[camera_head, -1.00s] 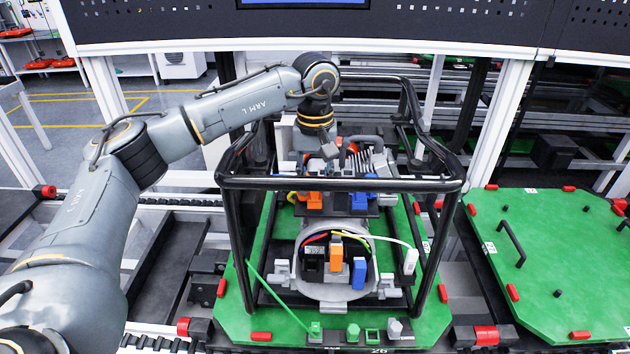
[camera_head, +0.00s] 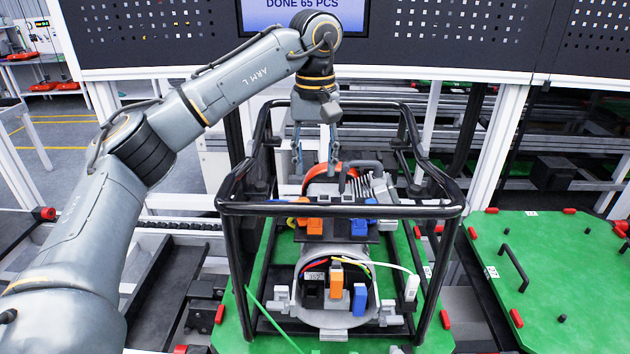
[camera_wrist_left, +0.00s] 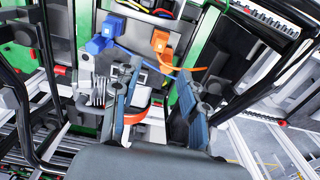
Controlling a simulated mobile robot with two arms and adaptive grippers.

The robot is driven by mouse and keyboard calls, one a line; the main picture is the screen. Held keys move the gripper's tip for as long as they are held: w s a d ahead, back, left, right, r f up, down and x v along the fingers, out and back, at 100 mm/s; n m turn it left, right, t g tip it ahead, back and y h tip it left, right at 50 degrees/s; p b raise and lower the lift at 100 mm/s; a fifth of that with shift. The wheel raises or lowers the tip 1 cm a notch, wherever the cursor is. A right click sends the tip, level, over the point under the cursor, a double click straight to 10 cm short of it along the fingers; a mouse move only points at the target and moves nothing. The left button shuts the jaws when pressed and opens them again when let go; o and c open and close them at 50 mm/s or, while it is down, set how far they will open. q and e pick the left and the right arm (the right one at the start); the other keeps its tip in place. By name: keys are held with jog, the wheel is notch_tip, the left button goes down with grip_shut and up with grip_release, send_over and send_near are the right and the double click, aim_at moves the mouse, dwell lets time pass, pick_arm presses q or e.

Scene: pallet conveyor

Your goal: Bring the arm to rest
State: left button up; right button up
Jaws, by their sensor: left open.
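My left gripper (camera_head: 314,152) hangs down from the grey left arm, over the back part of the black tubular frame (camera_head: 340,208). Its two fingers are spread apart, and no object shows between them in the head view. It stands just above an orange-red part (camera_head: 322,180) at the rear of the machine inside the frame. In the left wrist view the open fingers (camera_wrist_left: 157,108) point toward the machine, with blue and orange connectors (camera_wrist_left: 160,42) beyond them. My right gripper is not in view.
The frame stands on a green pallet (camera_head: 234,315) on the conveyor. A second green pallet (camera_head: 545,270) with a black handle lies to the right. A dark perforated panel with a screen (camera_head: 300,15) spans the back, close behind the raised arm.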

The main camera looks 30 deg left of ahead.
pick_arm(q)
jog(key=shift+r, duration=0.5)
